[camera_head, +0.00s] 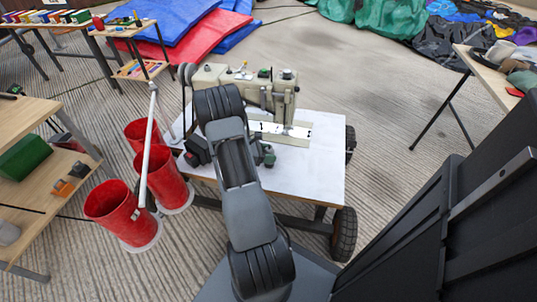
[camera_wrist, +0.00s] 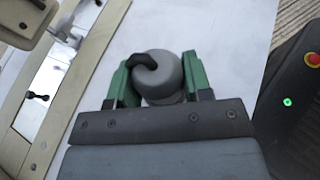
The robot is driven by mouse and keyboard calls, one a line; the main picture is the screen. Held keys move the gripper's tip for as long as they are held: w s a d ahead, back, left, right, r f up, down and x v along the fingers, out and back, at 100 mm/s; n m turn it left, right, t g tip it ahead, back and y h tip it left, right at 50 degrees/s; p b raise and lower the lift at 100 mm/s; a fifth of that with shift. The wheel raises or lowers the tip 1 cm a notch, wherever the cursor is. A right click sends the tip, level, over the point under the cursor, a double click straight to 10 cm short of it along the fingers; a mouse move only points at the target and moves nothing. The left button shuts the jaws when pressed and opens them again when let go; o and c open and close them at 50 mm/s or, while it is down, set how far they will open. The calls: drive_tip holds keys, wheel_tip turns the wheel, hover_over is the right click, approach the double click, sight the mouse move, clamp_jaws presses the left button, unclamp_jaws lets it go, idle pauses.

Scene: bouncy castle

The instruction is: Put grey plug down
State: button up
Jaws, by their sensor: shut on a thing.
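The grey plug (camera_wrist: 160,75) shows in the wrist view as a round grey body with a dark curved piece on top. My gripper (camera_wrist: 157,82) is shut on it, with one green finger on each side. Behind the plug is the white top of a wheeled cart (camera_head: 315,178). I cannot tell whether the plug touches this top or is held above it.
A beige sewing machine (camera_head: 284,100) stands on the cart's far side, close to my gripper. Several red buckets (camera_head: 122,212) stand left of the cart, with a wooden shelf table (camera_head: 62,196) beyond. The cart top's front right is clear.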

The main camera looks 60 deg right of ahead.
drive_tip(key=shift+f, duration=0.2)
drive_tip(key=o, duration=1)
drive_tip(key=shift+r, duration=0.1)
drive_tip(key=shift+r, duration=0.25)
drive_tip(key=p+v, duration=0.4)
drive_tip(key=v, duration=0.8)
drive_tip(key=s+a+r+m+t+y, duration=0.1)
drive_tip(key=a+r+m+t+y, duration=0.2)
drive_tip(key=a+r, duration=0.3)
drive_tip(key=s+a+r+m+t+y, duration=0.2)
drive_tip(key=a+r+t, duration=0.3)
drive_tip(key=a, duration=0.9)
drive_tip(key=s+a+r+m+t+y, duration=0.1)
drive_tip(key=a+r+m+t+y, duration=0.3)
drive_tip(key=a, duration=0.7)
drive_tip(key=shift+v, duration=1.4)
